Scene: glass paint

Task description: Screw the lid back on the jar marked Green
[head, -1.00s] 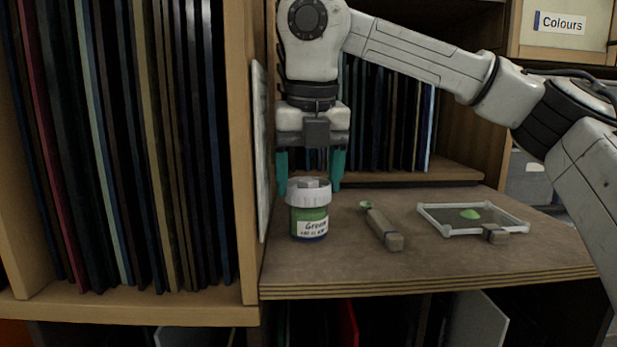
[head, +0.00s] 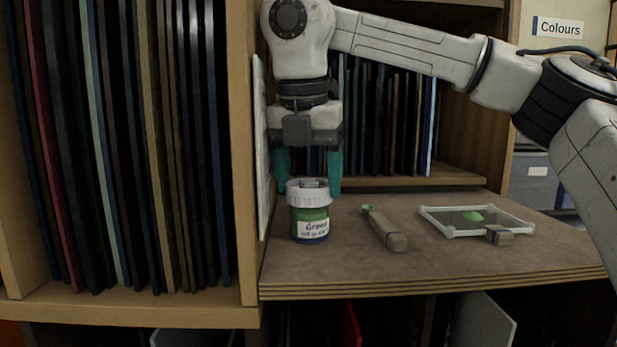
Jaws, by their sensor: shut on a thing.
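The jar marked Green (head: 310,218) stands upright at the left of the wooden worktop, with green paint showing and a white label facing me. Its white lid (head: 308,195) sits on top of it and looks about level. I cannot tell how tightly it is on. My gripper (head: 308,188) points straight down over the jar. Its two teal fingers are shut on the lid, one at each side. The far side of the lid is hidden.
A grey-brown handled tool (head: 385,230) with a green tip lies right of the jar. A framed glass pane (head: 455,224) with a green blob and a small block (head: 499,236) lie further right. An upright panel (head: 262,150) stands close left of the gripper.

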